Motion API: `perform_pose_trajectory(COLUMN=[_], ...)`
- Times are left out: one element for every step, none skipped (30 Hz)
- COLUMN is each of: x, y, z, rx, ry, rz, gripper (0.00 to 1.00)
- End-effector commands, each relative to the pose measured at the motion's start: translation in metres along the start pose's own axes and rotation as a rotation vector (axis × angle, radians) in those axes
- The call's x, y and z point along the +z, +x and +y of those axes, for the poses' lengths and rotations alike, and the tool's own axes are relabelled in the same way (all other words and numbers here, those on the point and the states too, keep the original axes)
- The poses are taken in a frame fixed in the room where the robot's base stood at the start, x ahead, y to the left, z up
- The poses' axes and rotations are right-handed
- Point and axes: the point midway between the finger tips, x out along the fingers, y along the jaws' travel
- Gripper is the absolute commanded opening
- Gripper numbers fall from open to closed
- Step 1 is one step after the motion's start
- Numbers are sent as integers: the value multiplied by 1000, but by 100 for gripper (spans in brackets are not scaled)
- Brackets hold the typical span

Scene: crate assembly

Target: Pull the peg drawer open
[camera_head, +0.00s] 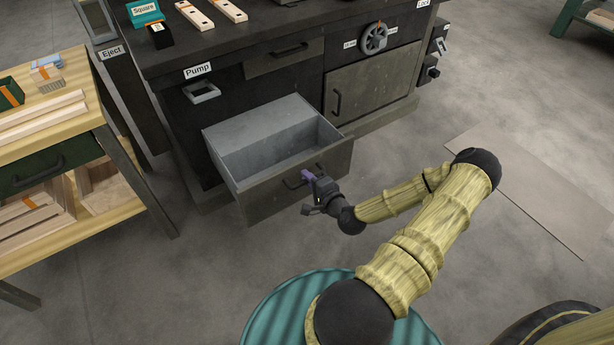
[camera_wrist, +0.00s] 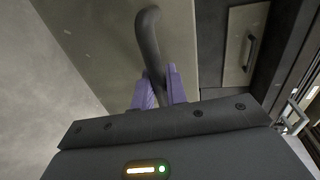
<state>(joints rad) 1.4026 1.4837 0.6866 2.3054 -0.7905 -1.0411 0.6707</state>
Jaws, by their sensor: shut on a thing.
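A grey drawer (camera_head: 243,200) stands pulled out from the dark workbench (camera_head: 230,60) in the head view. Its inside looks empty where it shows; part of the floor is hidden by the front and walls. My gripper (camera_head: 307,175) is at the drawer's front, with its purple fingers shut on the dark bar handle (camera_head: 291,184). In the wrist view the handle (camera_wrist: 149,40) runs down between the purple fingers (camera_wrist: 158,88), against the drawer's front panel (camera_wrist: 95,35).
A wooden table (camera_head: 88,120) with planks and a closed green drawer stands at the left. A closed cabinet door (camera_head: 375,85) is right of the open drawer. A flat mat (camera_head: 540,190) lies on the right floor. Clear floor lies before the drawer.

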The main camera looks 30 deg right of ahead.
Motion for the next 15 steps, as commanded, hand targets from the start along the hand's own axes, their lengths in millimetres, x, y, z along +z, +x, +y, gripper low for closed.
perform_pose_trajectory(x=[0,0,0,0,0,0,0,0,0,0,0,0,0,0,0], y=[0,0,0,0,0,0,0,0,0,0,0,0,0,0,-1], z=[1,1,1,1,1,0,0,0,0,0,0,0,0,0,0], rx=[1,1,2,1,2,1,1,1,1,1,1,1,1,1,1], ry=[0,0,0,0,0,0,0,0,0,0,0,0,0,0,0], rz=[1,1,1,1,1,1,1,1,1,1,1,1,1,1,1], gripper=[0,0,16,22,28,34,34,34,34,34,34,34,34,34,34])
